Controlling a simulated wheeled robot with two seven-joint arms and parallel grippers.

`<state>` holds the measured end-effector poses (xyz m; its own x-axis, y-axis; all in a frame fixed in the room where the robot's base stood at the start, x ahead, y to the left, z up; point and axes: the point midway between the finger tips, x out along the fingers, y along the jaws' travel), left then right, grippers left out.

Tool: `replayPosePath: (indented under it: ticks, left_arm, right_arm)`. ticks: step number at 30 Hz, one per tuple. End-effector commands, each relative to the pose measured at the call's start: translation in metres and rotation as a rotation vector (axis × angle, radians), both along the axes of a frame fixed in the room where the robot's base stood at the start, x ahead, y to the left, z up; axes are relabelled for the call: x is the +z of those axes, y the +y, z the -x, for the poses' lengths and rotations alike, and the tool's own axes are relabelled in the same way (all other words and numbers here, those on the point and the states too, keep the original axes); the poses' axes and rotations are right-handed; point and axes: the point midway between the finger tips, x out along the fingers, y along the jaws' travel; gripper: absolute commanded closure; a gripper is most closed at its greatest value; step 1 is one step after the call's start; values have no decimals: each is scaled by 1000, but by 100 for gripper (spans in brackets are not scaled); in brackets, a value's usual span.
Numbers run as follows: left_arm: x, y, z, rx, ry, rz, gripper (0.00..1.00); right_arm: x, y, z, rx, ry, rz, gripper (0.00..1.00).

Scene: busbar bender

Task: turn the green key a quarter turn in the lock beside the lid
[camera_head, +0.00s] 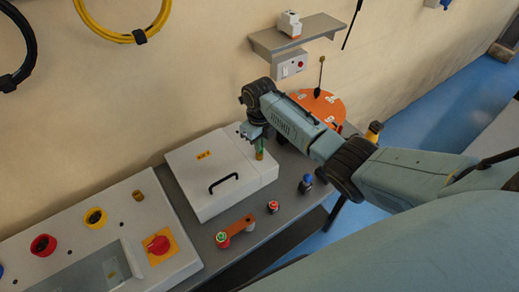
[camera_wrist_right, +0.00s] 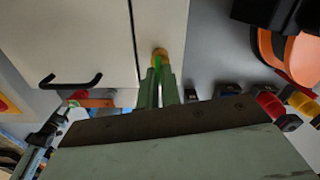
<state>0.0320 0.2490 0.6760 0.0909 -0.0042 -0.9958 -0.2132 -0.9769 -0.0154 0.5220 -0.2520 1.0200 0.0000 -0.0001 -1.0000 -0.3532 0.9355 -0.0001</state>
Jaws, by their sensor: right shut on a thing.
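The green key (camera_head: 259,147) stands upright in the brass lock (camera_head: 259,155) on the strip at the right of the white lid (camera_head: 205,172). My right gripper (camera_head: 258,141) points down over the lock and is shut on the key. In the wrist view, the right fingers (camera_wrist_right: 158,88) close on the green key (camera_wrist_right: 157,63), with the brass lock (camera_wrist_right: 160,51) just beyond the tips. The fingers hide much of the key, so its exact angle cannot be told. The lid is down, with a black handle (camera_head: 223,183). I do not see my left gripper clearly.
An orange disc (camera_head: 322,106) stands behind my right wrist. A control panel (camera_head: 85,235) with a red knob (camera_head: 158,245) lies at the left. An orange bar (camera_head: 236,225) and a blue-topped part (camera_head: 306,182) lie in front of the lid. A shelf (camera_head: 296,34) hangs above.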

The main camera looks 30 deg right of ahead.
Motion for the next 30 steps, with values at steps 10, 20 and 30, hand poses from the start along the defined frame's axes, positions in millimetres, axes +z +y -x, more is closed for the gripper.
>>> replayPosePath:
  ticks: [10,20,30]
  left_arm:
    - [0,0,0,0,-1,0,64]
    - [0,0,-1,0,-1,0,64]
    - [0,0,-1,0,-1,-1,64]
  right_arm:
    - [-1,1,1,-151,2,-2,100]
    - [-1,0,0,-159,2,-2,100]
    - [0,3,0,-325,0,-9,100]
